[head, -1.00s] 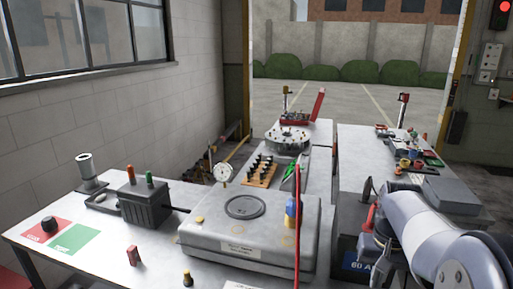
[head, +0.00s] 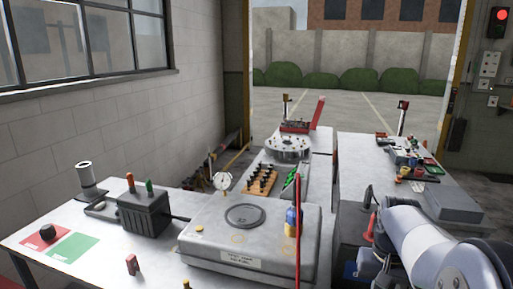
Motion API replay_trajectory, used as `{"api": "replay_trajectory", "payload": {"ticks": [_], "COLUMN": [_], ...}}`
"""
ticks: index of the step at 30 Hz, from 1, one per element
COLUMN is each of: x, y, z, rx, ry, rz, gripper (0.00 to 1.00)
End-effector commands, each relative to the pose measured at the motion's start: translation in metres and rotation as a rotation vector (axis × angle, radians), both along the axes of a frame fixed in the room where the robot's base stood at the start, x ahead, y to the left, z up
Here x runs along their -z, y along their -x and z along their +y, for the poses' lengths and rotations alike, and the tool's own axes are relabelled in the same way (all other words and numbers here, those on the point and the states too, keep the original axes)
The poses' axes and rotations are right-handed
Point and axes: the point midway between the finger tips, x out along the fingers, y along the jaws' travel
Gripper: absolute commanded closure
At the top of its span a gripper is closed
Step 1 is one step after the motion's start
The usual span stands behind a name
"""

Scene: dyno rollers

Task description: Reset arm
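My arm (head: 425,245) comes in from the lower right corner of the head view, a white and blue-grey link bent over the right-hand bench. The far end of the arm is cut off or hidden, so my gripper does not show. I cannot see whether it holds anything.
A grey metal box (head: 250,238) with a round lid sits on the near bench (head: 100,262). A thin red upright pole (head: 298,235) stands close in front. A black box (head: 145,212) with orange and green knobs is at left. The right bench (head: 365,165) carries small parts and a grey case (head: 454,200).

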Motion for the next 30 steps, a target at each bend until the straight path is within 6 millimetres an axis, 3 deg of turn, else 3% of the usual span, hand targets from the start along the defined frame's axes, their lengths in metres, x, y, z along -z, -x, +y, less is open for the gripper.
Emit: {"api": "replay_trajectory", "payload": {"ticks": [4,6,10,14,23,30], "x": [0.032,0.024,0.027,0.011,-0.049,0.005], "y": [0.001,-0.002,-0.004,-0.007,-0.006,-0.005], "z": [0.0,0.001,0.002,0.002,0.002,0.003], "rx": [0.0,-0.001,-0.002,-0.002,-0.001,-0.001], "ry": [-0.001,0.001,0.003,0.008,0.008,0.003], "rz": [0.005,-0.003,-0.012,-0.025,-0.023,-0.012], "gripper": [1.0,1.0,1.0,1.0,1.0,1.0]}}
